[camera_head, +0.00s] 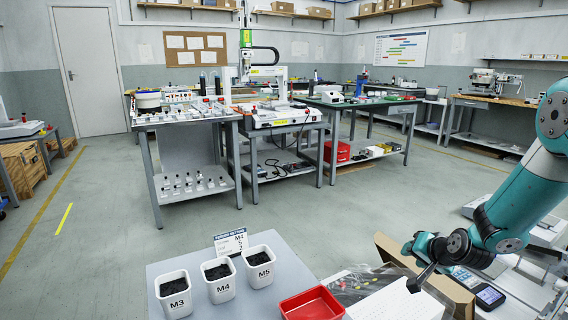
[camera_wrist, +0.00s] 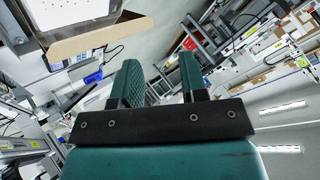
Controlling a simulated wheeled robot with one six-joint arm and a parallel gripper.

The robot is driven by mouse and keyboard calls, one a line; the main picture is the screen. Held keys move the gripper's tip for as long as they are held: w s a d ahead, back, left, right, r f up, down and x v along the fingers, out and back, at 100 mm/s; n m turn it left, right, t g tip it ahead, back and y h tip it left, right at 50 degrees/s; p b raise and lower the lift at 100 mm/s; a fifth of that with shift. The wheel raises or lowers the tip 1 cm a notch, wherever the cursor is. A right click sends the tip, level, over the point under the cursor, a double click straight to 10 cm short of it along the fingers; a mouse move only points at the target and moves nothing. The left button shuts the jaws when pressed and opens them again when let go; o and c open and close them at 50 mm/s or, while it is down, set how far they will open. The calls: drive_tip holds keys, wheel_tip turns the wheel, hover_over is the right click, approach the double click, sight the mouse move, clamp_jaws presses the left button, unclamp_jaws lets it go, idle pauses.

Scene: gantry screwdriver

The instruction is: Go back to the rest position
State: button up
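My arm is teal and reaches in from the right edge of the head view. My gripper (camera_head: 414,285) is a small dark shape at the end of the arm, over the open cardboard box and white sheet near the front. In the wrist view my gripper (camera_wrist: 160,82) shows two teal and black fingers with a clear gap between them. Nothing is held between the fingers.
White cups M3 (camera_head: 174,298), M4 (camera_head: 220,284) and M5 (camera_head: 260,270) stand on the grey table (camera_head: 190,262) near a red tray (camera_head: 312,304). A cardboard box (camera_head: 440,284) is right of it. The gantry bench (camera_head: 275,120) stands behind open floor (camera_head: 330,215).

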drive_tip(key=s+a+r+n+g+h, duration=0.15)
drive_tip(key=s+r, duration=0.25)
drive_tip(key=s, duration=0.4)
drive_tip(key=s+a+r+n+g, duration=0.2)
drive_tip(key=s+r+n+g, duration=0.15)
drive_tip(key=s, duration=0.45)
drive_tip(key=s+a+r+n+g, duration=0.15)
drive_tip(key=s+r, duration=0.25)
drive_tip(key=s, duration=0.4)
drive_tip(key=s+a+n+g+y+b, duration=0.35)
drive_tip(key=s+a+n+b, duration=0.5)
drive_tip(key=s+a, duration=0.5)
wheel_tip(320, 180, up, 37)
drive_tip(key=w+m+p, duration=0.1)
drive_tip(key=w+p, duration=0.1)
drive_tip(key=p, duration=3.5)
drive_tip(key=shift+a+t, duration=0.3)
drive_tip(key=shift+a, duration=0.1)
drive_tip(key=shift+w, duration=0.1)
drive_tip(key=shift+d, duration=0.1)
